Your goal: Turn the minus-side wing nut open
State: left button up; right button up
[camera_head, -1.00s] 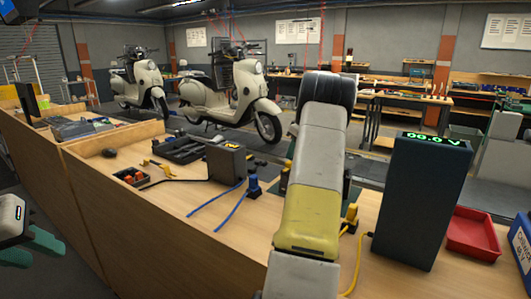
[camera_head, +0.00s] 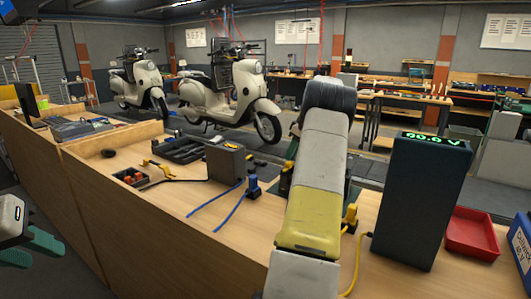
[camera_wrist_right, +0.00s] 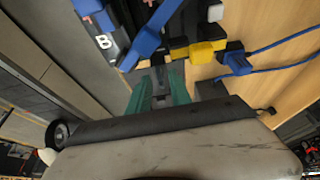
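No wing nut can be made out clearly. In the wrist view my right gripper (camera_wrist_right: 162,88) has its green fingers apart, with a dark grey part between them; whether they touch it is unclear. Just beyond are a blue bar (camera_wrist_right: 150,40), a yellow block (camera_wrist_right: 195,50) and a blue connector (camera_wrist_right: 235,62). In the head view my right forearm hides the right gripper and most of this spot; a yellow clamp (camera_head: 350,216) shows at its right edge. A blue terminal (camera_head: 253,187) with blue cables stands left of it. My left gripper (camera_head: 32,248) is open and empty, beside the bench.
A tall dark box (camera_head: 425,205) with a green voltage display stands right of my right arm. A red tray (camera_head: 473,235) and a blue box (camera_head: 522,240) lie further right. A grey box (camera_head: 226,160) stands to the left.

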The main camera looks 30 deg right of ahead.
jog(key=shift+r, duration=0.15)
jog(key=v, duration=0.7)
jog(key=shift+s+r, duration=0.15)
jog(key=shift+r, duration=0.05)
jog(key=shift+d, duration=0.1)
jog(key=s+a+r+m, duration=0.1)
jog(key=s+a+r, duration=0.25)
jog(key=a, duration=0.55)
jog(key=s+a+r+m+t, duration=0.15)
jog(key=a+r, duration=0.25)
jog(key=a, duration=0.6)
jog(key=s+a+r+g, duration=0.1)
jog(key=s+a+r, duration=0.25)
jog(key=a, duration=0.55)
jog(key=s+a+f+m+t, duration=0.1)
jog(key=s+a+f, duration=0.3)
jog(key=s+a, duration=0.3)
jog(key=s+a+f+m+t, duration=0.1)
jog(key=s+a+f, duration=0.4)
jog(key=s, duration=0.9)
jog(key=a, duration=0.3)
